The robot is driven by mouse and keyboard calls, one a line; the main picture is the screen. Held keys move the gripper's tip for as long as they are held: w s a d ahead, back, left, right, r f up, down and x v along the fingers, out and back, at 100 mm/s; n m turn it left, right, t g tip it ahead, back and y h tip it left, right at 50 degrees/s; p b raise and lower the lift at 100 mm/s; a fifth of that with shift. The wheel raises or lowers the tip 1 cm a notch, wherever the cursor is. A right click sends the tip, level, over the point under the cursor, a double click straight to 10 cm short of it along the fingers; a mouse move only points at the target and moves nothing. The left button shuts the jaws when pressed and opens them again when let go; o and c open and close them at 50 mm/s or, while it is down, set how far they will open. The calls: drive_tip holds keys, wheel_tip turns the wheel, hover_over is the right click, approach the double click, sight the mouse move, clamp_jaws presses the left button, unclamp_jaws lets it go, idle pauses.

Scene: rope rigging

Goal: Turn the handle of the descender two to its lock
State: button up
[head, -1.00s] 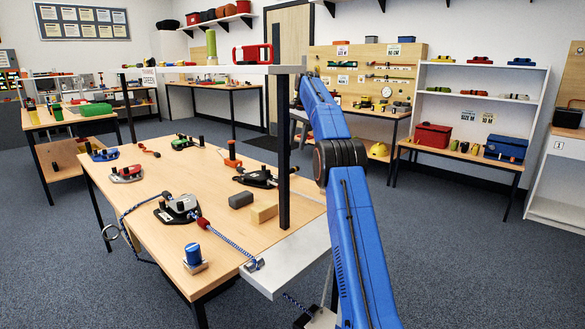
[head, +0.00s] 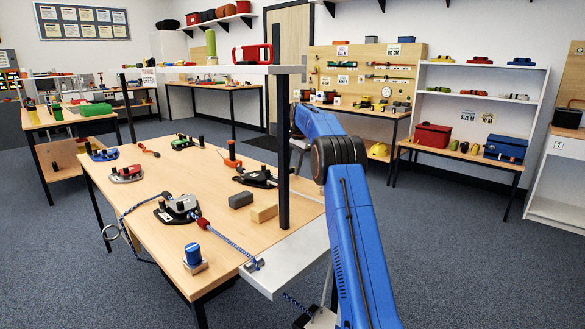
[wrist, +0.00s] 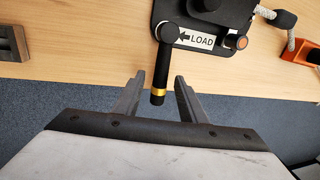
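The dark descender (head: 257,178) lies on the right part of the wooden table, beyond the black post in the head view. In the wrist view its body (wrist: 208,15) shows at the top, with a white LOAD label and arrow. Its black handle (wrist: 166,60) has a gold band near its end and points down toward me. My gripper (wrist: 158,80) is open, with one finger on each side of the handle and visible gaps between. The fingers are hidden in the head view. No number shows on this descender.
A grey block (head: 240,199), a wooden block (head: 264,213) and an orange fitting (head: 231,157) lie near the descender. A black post (head: 284,175) and shelf (head: 205,69) stand over the table. Another descender (head: 180,205) with a blue rope is nearer the front.

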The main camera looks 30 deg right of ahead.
clamp_jaws()
